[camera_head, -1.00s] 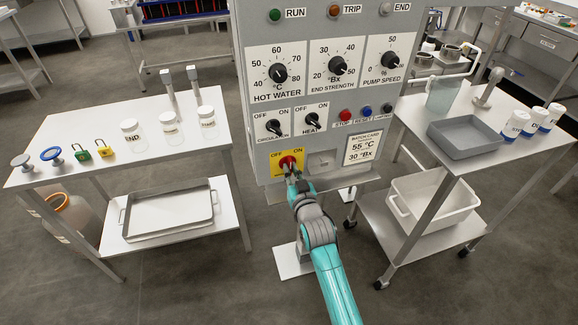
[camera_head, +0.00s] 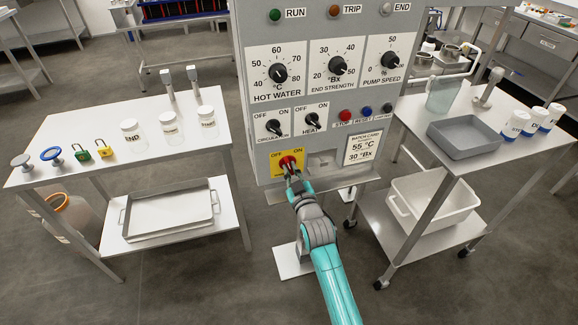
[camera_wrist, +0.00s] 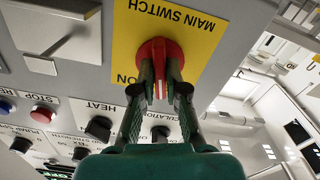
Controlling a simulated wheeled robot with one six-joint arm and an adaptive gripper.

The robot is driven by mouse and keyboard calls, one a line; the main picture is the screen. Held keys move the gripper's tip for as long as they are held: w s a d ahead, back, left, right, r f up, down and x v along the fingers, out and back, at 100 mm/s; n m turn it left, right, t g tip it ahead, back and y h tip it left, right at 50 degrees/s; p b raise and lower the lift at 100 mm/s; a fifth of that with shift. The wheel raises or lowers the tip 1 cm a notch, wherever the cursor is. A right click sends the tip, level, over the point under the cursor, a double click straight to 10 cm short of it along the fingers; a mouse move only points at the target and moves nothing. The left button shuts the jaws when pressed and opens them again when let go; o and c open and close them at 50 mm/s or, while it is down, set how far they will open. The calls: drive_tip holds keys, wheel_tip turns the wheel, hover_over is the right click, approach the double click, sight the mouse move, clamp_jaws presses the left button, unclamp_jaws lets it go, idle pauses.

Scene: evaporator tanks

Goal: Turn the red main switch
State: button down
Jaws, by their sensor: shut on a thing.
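The red main switch (camera_head: 288,161) sits on a yellow plate (camera_head: 276,169) marked OFF and ON, low on the grey control panel. It also shows in the wrist view as a round red knob (camera_wrist: 160,50) under the words MAIN SWITCH. My gripper (camera_head: 291,173) is at the panel, directly in front of the knob. In the wrist view both fingers (camera_wrist: 160,85) are shut on the red knob, one on each side of its grip.
The grey panel (camera_head: 310,95) carries dials, black CIRCULATION and HEAT switches (camera_head: 311,120) and a red STOP button (camera_head: 345,115) near my gripper. A bench (camera_head: 70,125) with jars and padlocks stands left. A wheeled cart (camera_head: 420,120) with a grey tray stands right.

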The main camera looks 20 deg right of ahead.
drive_tip(key=shift+n, duration=1)
drive_tip(key=shift+f, duration=0.1)
drive_tip(key=shift+n, duration=1.1)
drive_tip(key=shift+n, duration=0.7)
drive_tip(key=c, duration=1.1)
unclamp_jaws()
drive_tip(key=shift+s, duration=0.15)
